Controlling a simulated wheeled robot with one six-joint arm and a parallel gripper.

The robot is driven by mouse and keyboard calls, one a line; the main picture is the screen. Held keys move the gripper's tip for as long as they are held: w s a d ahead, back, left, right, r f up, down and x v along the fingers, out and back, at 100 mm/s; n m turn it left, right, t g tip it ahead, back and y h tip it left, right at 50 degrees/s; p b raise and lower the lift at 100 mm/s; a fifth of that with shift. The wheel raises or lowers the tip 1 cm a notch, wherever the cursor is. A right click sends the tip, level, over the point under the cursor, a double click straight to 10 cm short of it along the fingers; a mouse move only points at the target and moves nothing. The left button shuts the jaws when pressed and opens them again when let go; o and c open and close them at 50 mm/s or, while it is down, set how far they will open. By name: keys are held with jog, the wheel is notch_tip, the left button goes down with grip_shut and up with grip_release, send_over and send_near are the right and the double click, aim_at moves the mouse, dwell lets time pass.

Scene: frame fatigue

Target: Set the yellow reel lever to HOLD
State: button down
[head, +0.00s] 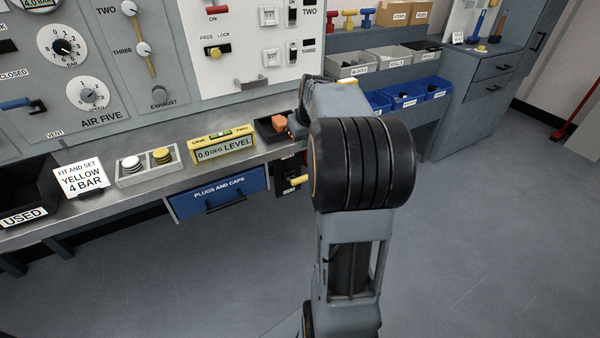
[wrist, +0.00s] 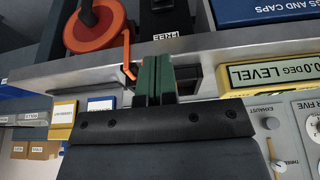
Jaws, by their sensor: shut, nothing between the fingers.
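The yellow reel lever (head: 299,180) shows in the head view on a dark plate below the bench edge, just left of my arm. It sticks out sideways near the lower of two small labels, which is too small to read. In the wrist view, an orange reel (wrist: 95,27) and a dark plate with a FREE label (wrist: 165,36) show beyond the bench edge; I cannot make out the lever there. My gripper (wrist: 155,78) is shut and empty, its green fingers at the bench edge.
The steel bench (head: 128,198) carries a yellow level display (head: 222,147) and a tray with an orange item (head: 279,122). A blue plugs-and-caps drawer (head: 218,194) hangs left of the lever. Blue bins (head: 405,96) stand behind my arm. The floor in front is clear.

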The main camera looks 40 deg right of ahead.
jog(key=shift+f, duration=0.1)
jog(key=b, duration=0.3)
send_near(296, 179)
jog(key=w+f, duration=0.1)
jog(key=w+d+f, duration=0.1)
jog(key=w+f, duration=0.1)
jog(key=w+d+f, duration=0.1)
jog(key=shift+w+d+f, duration=0.15)
jog(key=shift+w+f, duration=0.1)
jog(key=shift+f, duration=0.15)
jog(key=shift+s+f, duration=0.55)
jog(key=shift+f, duration=0.35)
jog(key=shift+f+b, duration=0.15)
jog(key=shift+b, duration=0.3)
